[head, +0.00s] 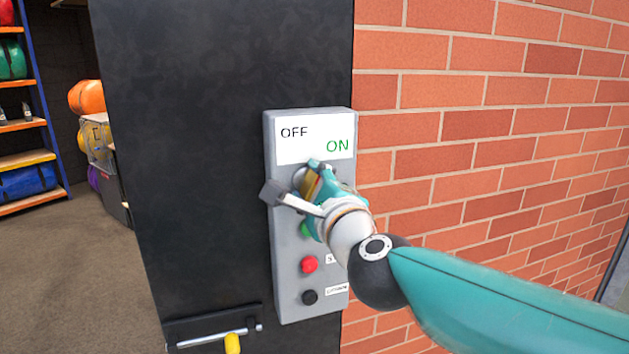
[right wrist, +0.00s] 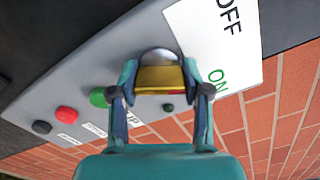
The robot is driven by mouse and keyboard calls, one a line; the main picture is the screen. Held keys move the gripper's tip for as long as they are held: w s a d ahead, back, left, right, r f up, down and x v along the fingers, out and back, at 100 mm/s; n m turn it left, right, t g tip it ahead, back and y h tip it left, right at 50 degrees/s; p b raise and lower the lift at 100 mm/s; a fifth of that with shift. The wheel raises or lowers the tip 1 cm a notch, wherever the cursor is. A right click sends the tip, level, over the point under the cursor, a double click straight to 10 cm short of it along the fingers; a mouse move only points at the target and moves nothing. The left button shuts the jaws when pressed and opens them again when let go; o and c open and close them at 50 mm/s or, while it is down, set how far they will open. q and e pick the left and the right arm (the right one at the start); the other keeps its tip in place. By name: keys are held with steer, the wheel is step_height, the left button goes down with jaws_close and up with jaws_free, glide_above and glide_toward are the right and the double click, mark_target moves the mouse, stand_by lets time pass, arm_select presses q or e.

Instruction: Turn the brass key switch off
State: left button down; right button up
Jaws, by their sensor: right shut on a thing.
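The brass key switch (right wrist: 160,79) sits on the grey control box (head: 284,240), below a white label (head: 315,139) reading OFF in black and ON in green. In the head view only a sliver of the brass shows, between the fingers. My right gripper (head: 316,178) is at the switch, with one finger on each side of the brass part in the right wrist view (right wrist: 164,82). It is shut on the key. I cannot tell exactly which way the key points. My left gripper is out of view.
Below the switch are a green button (right wrist: 99,97), a red button (head: 309,264) and a black button (head: 310,297). A dark panel stands left of the box, with a yellow-handled lever (head: 232,343) low down. A brick wall (head: 480,120) lies right. Shelves (head: 30,125) stand far left.

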steer(key=n+p, duration=0.1)
steer(key=n, duration=0.3)
steer(key=shift+a, duration=0.15)
steer(key=shift+f+n+p, duration=0.1)
steer(key=shift+n+p, duration=0.2)
steer(key=shift+n, duration=0.3)
steer(key=shift+f, duration=0.15)
steer(key=o, duration=1.2)
steer(key=shift+a, duration=0.1)
steer(key=shift+c, duration=0.2)
steer(key=shift+s+r, duration=0.15)
steer(key=shift+r, duration=0.05)
steer(key=v, duration=1.1)
steer(key=shift+s+d, duration=0.25)
steer(key=shift+s, duration=0.1)
steer(key=shift+f, duration=0.1)
